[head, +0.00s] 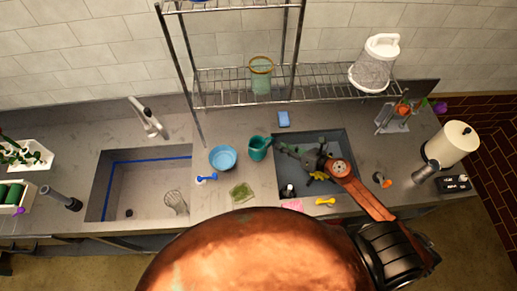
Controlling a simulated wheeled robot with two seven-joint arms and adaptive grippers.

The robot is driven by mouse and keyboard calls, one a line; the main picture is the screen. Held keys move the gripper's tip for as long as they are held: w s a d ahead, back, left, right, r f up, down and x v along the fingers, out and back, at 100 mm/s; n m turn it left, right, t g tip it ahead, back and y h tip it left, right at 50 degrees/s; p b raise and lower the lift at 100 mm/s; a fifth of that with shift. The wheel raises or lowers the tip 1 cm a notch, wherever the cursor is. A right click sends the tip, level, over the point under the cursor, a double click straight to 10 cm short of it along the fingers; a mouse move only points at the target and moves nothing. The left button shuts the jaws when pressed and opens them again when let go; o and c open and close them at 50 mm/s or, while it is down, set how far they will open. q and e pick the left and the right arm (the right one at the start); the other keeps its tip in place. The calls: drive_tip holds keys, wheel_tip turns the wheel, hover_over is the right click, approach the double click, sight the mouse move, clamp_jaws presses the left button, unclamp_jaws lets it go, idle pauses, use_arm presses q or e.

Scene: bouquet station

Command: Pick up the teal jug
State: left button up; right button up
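The teal jug (258,150) stands upright on the grey counter, just left of the right-hand sink, with a blue bowl to its left. My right gripper (284,149) reaches in from the right over that sink. Its dark fingers point left at the jug and end close to its right side. At this size I cannot tell whether they touch the jug or how far apart they are. My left gripper is not in view.
The blue bowl (222,158) sits close beside the jug. A blue sponge (284,119) lies behind, a green pad (241,192) and a blue brush (207,178) in front. A wire rack (230,88) stands at the back. The left sink (140,190) holds a wire whisk-like item.

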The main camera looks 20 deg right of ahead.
sight(272, 141)
drive_tip(key=p+x, duration=0.1)
drive_tip(key=x, duration=0.5)
drive_tip(key=shift+w+r, duration=0.15)
drive_tip(key=shift+w, duration=0.15)
clamp_jaws()
drive_tip(key=shift+r, duration=0.1)
